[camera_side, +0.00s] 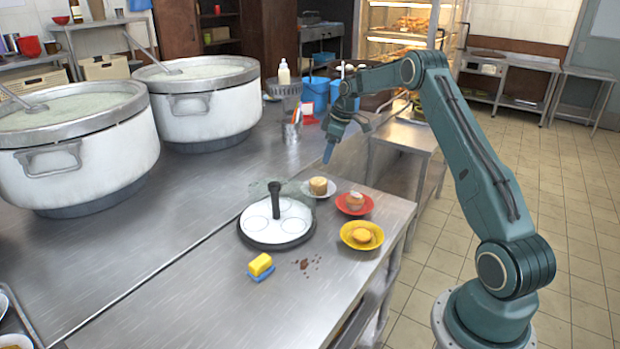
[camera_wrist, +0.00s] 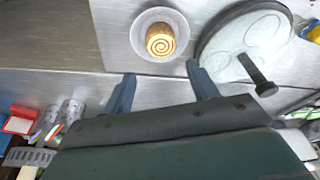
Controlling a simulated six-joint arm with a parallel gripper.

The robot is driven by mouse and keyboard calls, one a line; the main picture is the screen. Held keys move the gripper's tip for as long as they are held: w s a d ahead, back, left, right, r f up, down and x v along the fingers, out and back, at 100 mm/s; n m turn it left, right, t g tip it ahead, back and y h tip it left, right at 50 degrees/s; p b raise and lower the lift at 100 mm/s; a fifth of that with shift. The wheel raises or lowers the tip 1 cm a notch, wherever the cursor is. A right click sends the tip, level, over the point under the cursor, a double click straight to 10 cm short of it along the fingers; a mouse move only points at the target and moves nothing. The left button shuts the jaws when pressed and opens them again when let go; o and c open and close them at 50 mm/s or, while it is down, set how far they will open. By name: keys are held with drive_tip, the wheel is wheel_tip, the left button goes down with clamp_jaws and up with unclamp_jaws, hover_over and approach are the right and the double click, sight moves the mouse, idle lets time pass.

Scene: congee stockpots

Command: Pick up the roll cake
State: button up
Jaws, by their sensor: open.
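The roll cake (camera_side: 318,186) is a short tan cylinder standing on a white plate (camera_side: 329,193), behind the red plate. In the wrist view the roll cake (camera_wrist: 161,40) shows its brown spiral top, on the white plate (camera_wrist: 178,15). My gripper (camera_side: 328,153) points down above the counter, higher than the cake and apart from it. In the wrist view the two blue fingers of my gripper (camera_wrist: 160,78) are spread wide with nothing between them. The cake lies beyond the fingertips, between their lines.
A round tray (camera_side: 277,244) with a black-handled lid (camera_wrist: 257,76) stands beside the cake. A yellow sponge (camera_side: 260,264) and crumbs (camera_side: 305,264) lie in front. Large stockpots (camera_side: 205,110) stand at left.

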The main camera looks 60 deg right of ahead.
sight(319, 181)
drive_tip(key=x, duration=0.7)
drive_tip(key=shift+f, duration=0.1)
drive_tip(key=shift+f, duration=0.1)
drive_tip(key=shift+x, duration=2.55)
drive_tip(key=c, duration=0.6)
